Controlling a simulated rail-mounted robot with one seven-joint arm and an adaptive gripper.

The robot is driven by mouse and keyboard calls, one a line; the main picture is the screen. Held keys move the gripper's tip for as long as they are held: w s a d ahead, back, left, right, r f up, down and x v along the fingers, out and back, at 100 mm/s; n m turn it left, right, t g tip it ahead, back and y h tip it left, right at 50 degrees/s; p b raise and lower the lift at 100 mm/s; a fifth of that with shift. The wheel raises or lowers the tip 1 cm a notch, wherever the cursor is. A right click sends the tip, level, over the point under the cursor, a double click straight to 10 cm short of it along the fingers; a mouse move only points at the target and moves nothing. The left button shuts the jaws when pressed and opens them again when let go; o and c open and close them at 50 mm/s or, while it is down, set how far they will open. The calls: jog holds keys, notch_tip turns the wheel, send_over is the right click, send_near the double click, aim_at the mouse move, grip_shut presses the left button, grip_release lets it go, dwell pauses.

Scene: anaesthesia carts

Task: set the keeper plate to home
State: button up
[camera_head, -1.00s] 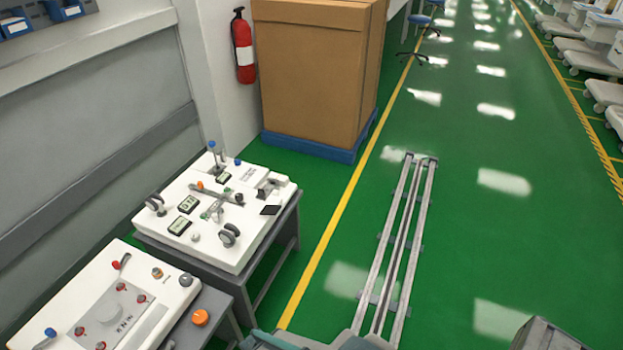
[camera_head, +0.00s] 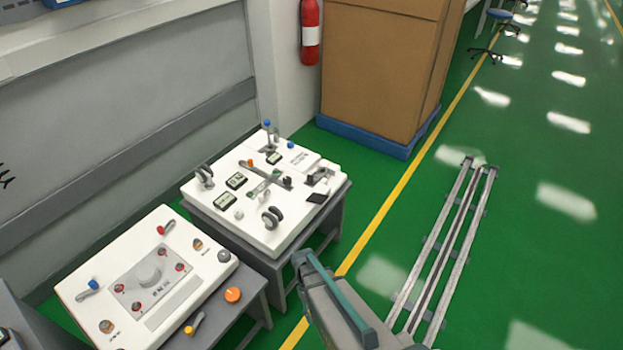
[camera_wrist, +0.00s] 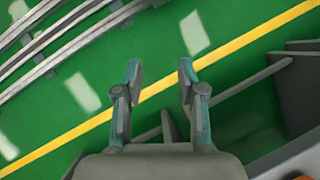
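Two white-topped panels stand on the left in the head view. The far panel (camera_head: 298,208) carries crossed grey bars (camera_head: 266,174) with a green part, two dark wheel-like knobs, small displays, a blue-topped lever (camera_head: 267,126) and a grey bracket (camera_head: 317,177). The near panel (camera_head: 120,262) carries a grey plate with a round dial (camera_head: 150,271). I cannot tell which part is the keeper plate. My gripper (camera_wrist: 160,72) is open and empty in the wrist view, above green floor, with no panel part between its fingers.
An orange knob (camera_head: 233,295) is beside the near panel. A large brown box (camera_head: 380,70) on a blue base stands behind the far panel. A fire extinguisher (camera_head: 311,32) hangs on the wall. Floor rails (camera_head: 446,245) run along the right, with open green floor around them.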

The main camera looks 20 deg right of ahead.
jog(key=w+d+r+t+b, duration=0.1)
jog(key=w+d+r, duration=0.3)
jog(key=w, duration=0.7)
jog(key=w+d+r+n+t+b, duration=0.1)
jog(key=w+d+r+b, duration=0.1)
jog(key=w+d+r, duration=0.3)
jog(key=w+d+r+n+b, duration=0.1)
jog(key=w+d+r, duration=0.4)
jog(key=w+d, duration=0.6)
jog(key=shift+w+r+t, duration=0.15)
jog(key=shift+w+t, duration=0.05)
jog(key=shift+w, duration=1.85)
jog(key=shift+w+r+t, duration=0.1)
jog(key=shift+w+t, duration=0.1)
jog(key=shift+w, duration=1.85)
jog(key=w+d+r+n+t+b, duration=0.1)
jog(key=w+d+r+b, duration=0.2)
jog(key=w, duration=0.6)
jog(key=n+t+b, duration=0.2)
jog(key=b, duration=0.1)
send_near(310, 176)
jog(key=shift+w, duration=0.2)
notch_tip(310, 176, down, 10)
jog(key=shift+a+f+p, duration=0.1)
jog(key=shift+f+p, duration=0.15)
jog(key=shift+p, duration=0.8)
grip_shut()
